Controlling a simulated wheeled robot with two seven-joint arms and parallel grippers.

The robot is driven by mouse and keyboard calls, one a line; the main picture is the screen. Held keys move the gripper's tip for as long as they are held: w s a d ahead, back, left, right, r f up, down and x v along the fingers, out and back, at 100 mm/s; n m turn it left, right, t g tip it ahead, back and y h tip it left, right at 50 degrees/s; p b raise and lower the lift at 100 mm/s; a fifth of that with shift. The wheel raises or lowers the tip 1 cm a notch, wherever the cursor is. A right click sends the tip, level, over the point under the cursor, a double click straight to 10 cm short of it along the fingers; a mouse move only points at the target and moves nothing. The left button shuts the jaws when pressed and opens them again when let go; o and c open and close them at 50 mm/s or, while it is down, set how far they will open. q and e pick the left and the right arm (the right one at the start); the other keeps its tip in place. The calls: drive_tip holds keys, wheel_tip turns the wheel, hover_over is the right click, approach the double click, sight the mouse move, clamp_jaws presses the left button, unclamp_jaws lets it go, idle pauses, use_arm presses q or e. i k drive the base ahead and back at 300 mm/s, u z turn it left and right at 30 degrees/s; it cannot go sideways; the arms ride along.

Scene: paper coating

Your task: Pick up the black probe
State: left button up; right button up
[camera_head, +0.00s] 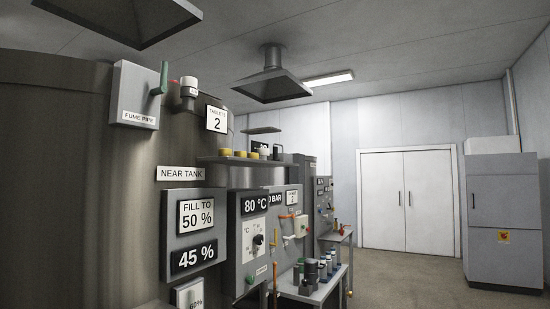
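I cannot pick out a black probe for certain. A low bench (318,293) right of the tank's panels carries several small upright cylinders. One of them is a dark cylinder (312,272), too small to identify. Neither of my grippers is in view.
A large metal tank (90,200) fills the left, with a fume pipe box (135,95), a "45 %" display (194,257) and an "80 °C" dial panel (254,235). A shelf (240,162) holds yellow-topped items. A grey cabinet (503,220) stands right. The floor (410,285) between is clear.

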sight(275, 149)
drive_tip(key=z, duration=1)
drive_tip(key=k, duration=1.3)
drive_tip(key=z, duration=0.9)
drive_tip(key=i, duration=3.4)
drive_tip(key=u, duration=0.45)
drive_tip(key=i, duration=2.45)
drive_tip(key=u, duration=0.7)
drive_tip(key=i, duration=1.7)
drive_tip(key=u, duration=1.75)
drive_tip(key=i, duration=1.1)
drive_tip(key=u, duration=1.7)
drive_tip(key=i, duration=1.55)
drive_tip(key=u, duration=0.3)
